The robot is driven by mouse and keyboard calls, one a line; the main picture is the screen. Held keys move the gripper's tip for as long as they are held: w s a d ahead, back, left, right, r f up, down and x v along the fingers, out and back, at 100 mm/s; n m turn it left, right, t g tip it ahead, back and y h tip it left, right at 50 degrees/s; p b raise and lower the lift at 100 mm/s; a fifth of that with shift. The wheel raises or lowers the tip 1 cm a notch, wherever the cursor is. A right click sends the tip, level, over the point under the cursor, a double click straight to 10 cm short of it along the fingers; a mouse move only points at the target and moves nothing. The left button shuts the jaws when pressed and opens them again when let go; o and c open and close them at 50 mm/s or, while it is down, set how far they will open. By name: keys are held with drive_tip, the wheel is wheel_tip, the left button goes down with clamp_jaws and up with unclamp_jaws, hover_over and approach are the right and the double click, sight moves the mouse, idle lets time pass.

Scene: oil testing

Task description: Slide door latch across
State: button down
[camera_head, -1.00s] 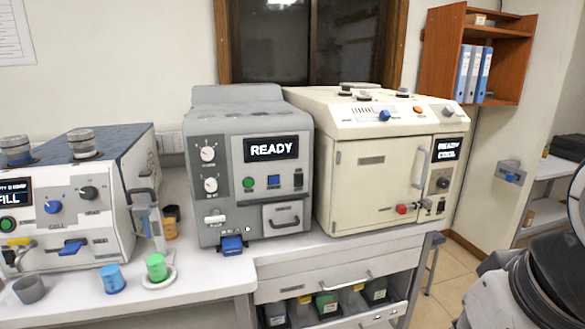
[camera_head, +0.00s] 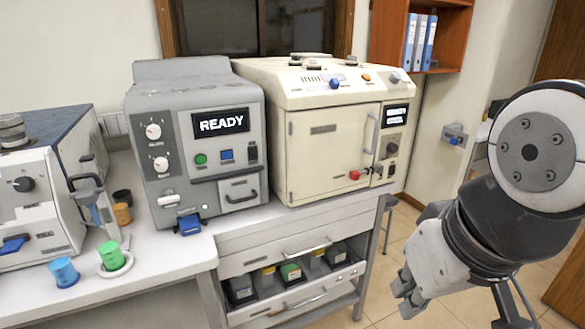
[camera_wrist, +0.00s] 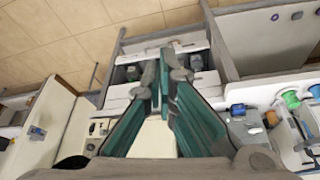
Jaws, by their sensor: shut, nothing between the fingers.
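The cream machine (camera_head: 270,130) stands on the bench with its door (camera_head: 325,145) shut. A red-knobbed latch (camera_head: 354,175) sits at the door's lower right, beside a small metal fitting, below the long vertical handle (camera_head: 371,133). My gripper (camera_head: 402,300) hangs in front and to the right of the machine, apart from the latch. In the wrist view my gripper (camera_wrist: 162,62) has its green-sided fingers together and empty, pointing at the drawer unit. Part of the machine's control panel (camera_wrist: 100,128) shows left of the fingers. I cannot make out the latch there.
The grey machine (camera_head: 195,140) reading READY stands left of the cream one. Green (camera_head: 111,255) and blue (camera_head: 64,271) cups stand on the bench. An open drawer (camera_head: 290,285) holds several containers below. A wall fitting (camera_head: 454,135) is at right. Floor in front right is clear.

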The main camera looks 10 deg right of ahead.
idle(0.4)
drive_tip(key=c, duration=2)
unclamp_jaws()
drive_tip(key=shift+w, duration=0.1)
drive_tip(key=o, duration=0.6)
drive_tip(key=w, duration=0.1)
drive_tip(key=w+f+b, duration=0.1)
drive_tip(key=w, duration=0.1)
drive_tip(key=shift+d+f+n+t+b, duration=0.2)
drive_tip(key=shift+d+n+t+b, duration=0.1)
drive_tip(key=shift+d, duration=0.1)
drive_tip(key=n+t+h+b, duration=0.3)
drive_tip(key=n+t+b, duration=1.15)
drive_tip(key=b, duration=0.75)
approach(356, 178)
drive_tip(key=shift+n+g, duration=0.65)
drive_tip(key=shift+g, duration=0.1)
drive_tip(key=w, duration=0.2)
drive_tip(key=w+r, duration=0.1)
drive_tip(key=w, duration=0.2)
drive_tip(key=w+d+b, duration=0.1)
drive_tip(key=w, duration=0.2)
drive_tip(key=shift+w+d+r, duration=0.1)
drive_tip(key=shift+w+r, duration=0.1)
drive_tip(key=shift+w, duration=0.05)
clamp_jaws()
